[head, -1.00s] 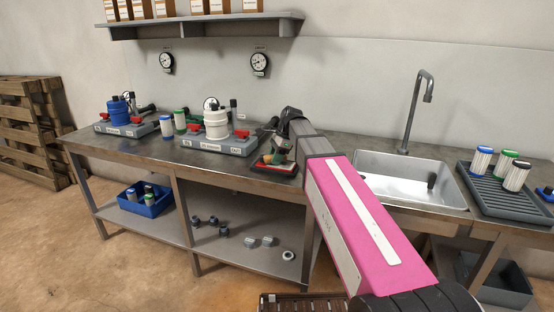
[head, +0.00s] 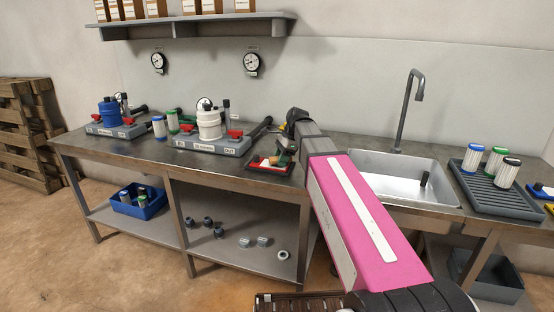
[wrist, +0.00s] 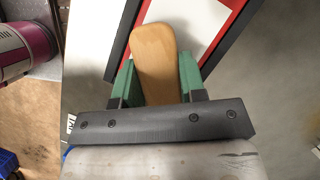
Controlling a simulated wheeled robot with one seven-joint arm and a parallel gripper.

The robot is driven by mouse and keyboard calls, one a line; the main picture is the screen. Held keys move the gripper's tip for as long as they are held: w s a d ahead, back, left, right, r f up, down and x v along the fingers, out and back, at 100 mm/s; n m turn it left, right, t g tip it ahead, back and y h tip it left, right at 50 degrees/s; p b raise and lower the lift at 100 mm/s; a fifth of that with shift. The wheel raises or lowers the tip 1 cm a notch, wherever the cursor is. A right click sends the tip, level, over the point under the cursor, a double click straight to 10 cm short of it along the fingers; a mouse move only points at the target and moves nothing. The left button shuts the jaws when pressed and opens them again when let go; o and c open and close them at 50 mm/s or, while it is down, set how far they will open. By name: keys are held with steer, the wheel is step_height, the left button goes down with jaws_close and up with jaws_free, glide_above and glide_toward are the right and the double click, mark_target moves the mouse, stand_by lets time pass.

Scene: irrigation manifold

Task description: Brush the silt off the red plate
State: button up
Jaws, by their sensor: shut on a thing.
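My gripper (wrist: 157,78) has green fingers and is shut on the tan wooden handle of the brush (wrist: 156,50). The brush's bristles are hidden in the wrist view. The red plate (wrist: 222,48) shows there beyond the handle as a red border around a pale area, inside a dark frame. In the head view the red plate (head: 256,162) lies on the bench left of the sink, with a pale patch on it. My gripper (head: 285,152) is over its right part and hides some of it. I cannot tell whether the brush touches it or where silt lies.
A grey manifold base (head: 215,145) with a white canister stands just left of the plate. The sink (head: 385,178) with a tall tap is to the right. A ribbed tray (head: 495,195) with several cartridges is farther right.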

mark_target(266, 163)
steer(key=shift+s+d, duration=0.25)
steer(key=shift+d, duration=0.35)
steer(key=shift+s+d, duration=0.2)
steer(key=shift+d, duration=0.35)
steer(key=shift+a+f, duration=0.1)
steer(key=shift+a, duration=0.05)
steer(key=shift+w+a+r, duration=0.1)
steer(key=shift+w+a, duration=0.35)
steer(key=shift+a, duration=0.65)
steer(key=shift+w+a+r, duration=0.1)
steer(key=shift+w+a, duration=0.3)
steer(key=shift+a, duration=0.7)
steer(key=shift+w+a, duration=0.45)
steer(key=shift+a, duration=0.65)
steer(key=shift+r, duration=3)
steer(key=shift+r, duration=0.1)
step_height(266, 163, up, 3)
steer(key=shift+f, duration=0.1)
